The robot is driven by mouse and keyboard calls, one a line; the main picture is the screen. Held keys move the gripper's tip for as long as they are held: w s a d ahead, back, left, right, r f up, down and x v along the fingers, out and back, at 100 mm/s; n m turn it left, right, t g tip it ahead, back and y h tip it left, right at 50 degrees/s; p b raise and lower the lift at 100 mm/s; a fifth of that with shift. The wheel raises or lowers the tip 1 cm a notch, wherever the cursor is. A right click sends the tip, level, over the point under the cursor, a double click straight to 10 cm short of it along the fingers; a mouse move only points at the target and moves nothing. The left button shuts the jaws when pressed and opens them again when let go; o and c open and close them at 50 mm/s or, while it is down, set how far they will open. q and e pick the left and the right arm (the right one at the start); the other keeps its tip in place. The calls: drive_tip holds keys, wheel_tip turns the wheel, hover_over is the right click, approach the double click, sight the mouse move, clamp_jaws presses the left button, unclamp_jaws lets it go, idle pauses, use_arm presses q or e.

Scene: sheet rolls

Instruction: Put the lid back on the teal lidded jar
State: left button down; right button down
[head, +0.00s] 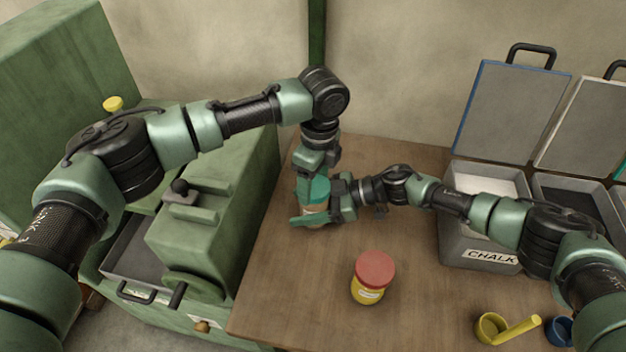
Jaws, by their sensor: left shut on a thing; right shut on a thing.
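The teal lidded jar (314,210) stands upright near the back left of the table, largely hidden by my grippers. Its pale label shows a little between the fingers. The teal lid (316,188) is at the top of the jar, under my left gripper (314,178), which points straight down and is shut on it. My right gripper (318,215) comes in from the right and is shut around the jar body, one finger showing in front. I cannot tell whether the lid is seated on the rim or slightly above it.
A yellow jar with a red lid (374,270) stands nearer on the wooden table (300,290). A grey CHALK box (458,246) and other open boxes are at right. A yellow scoop (493,328) and blue cup (558,331) lie front right. A green machine (205,235) borders the left.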

use_arm(q)
drive_tip(key=shift+s+d+f, duration=0.2)
drive_tip(key=shift+d+f, duration=0.1)
drive_tip(key=shift+f, duration=0.05)
drive_tip(key=shift+c, duration=1.5)
unclamp_jaws()
drive_tip(key=shift+w, duration=0.1)
drive_tip(key=shift+y, duration=0.3)
drive_tip(key=shift+w+r, duration=0.1)
drive_tip(key=shift+r, duration=0.25)
wheel_tip(320, 180, up, 4)
drive_tip(key=shift+a, duration=0.1)
drive_tip(key=shift+c, duration=0.4)
